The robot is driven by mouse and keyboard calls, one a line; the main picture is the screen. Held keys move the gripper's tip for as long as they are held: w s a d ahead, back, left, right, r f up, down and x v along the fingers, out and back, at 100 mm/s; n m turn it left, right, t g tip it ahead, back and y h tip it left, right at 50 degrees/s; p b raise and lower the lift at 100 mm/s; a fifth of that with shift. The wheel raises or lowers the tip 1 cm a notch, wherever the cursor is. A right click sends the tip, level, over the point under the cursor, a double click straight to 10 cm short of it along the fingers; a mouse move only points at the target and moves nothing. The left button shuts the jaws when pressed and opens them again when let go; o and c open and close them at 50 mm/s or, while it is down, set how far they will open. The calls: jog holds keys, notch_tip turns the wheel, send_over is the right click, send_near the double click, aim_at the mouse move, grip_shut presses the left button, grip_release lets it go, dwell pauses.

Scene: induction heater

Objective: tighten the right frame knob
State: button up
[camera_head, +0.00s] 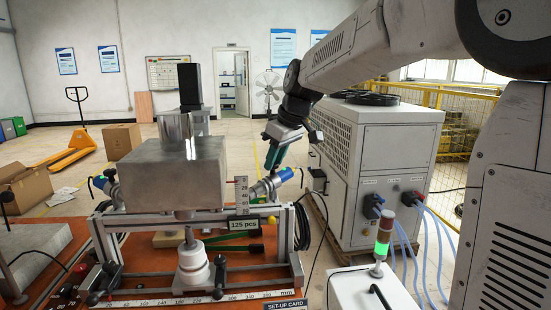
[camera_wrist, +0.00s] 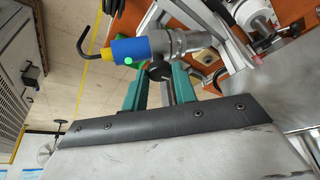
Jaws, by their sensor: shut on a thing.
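The right frame knob (camera_wrist: 159,71) is a small round black knob beside a silver clamp, seen in the wrist view. The clamp carries a blue cylinder (camera_wrist: 130,50) with a yellow end. My gripper (camera_wrist: 157,84) has its green fingers on either side of the knob and is shut on it. In the head view my gripper (camera_head: 271,163) reaches down to the right side of the frame (camera_head: 288,235), beside the blue and silver cylinder (camera_head: 284,175). I cannot make out the knob there.
A large metal block (camera_head: 175,172) stands over the frame's middle, with a white conical part (camera_head: 193,270) below it. A grey cabinet (camera_head: 376,165) stands to the right. A signal light (camera_head: 383,240) stands at the front right. Cables hang beside the frame.

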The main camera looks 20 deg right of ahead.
jog(key=shift+m, duration=0.3)
jog(key=m, duration=0.2)
jog(key=m+h, duration=0.1)
jog(key=shift+a+m+t+h, duration=0.2)
jog(key=shift+m+t+h, duration=0.1)
jog(key=shift+m, duration=0.1)
jog(key=m+h, duration=0.1)
jog(key=m, duration=0.3)
jog(key=shift+a+m+h, duration=0.2)
jog(key=shift+m+h, duration=0.1)
jog(key=shift+h, duration=0.1)
jog(key=m, duration=0.2)
jog(key=m+h, duration=0.1)
jog(key=m, duration=0.1)
jog(key=shift+a+g+h, duration=0.1)
jog(key=shift+g+h, duration=0.2)
jog(key=shift+g, duration=0.1)
jog(key=m+g+h, duration=0.1)
jog(key=m, duration=0.3)
jog(key=shift+w+a+m, duration=0.1)
jog(key=shift+w+m, duration=0.05)
jog(key=shift+m, duration=0.15)
jog(key=shift+m+g, duration=0.3)
jog(key=o, duration=1)
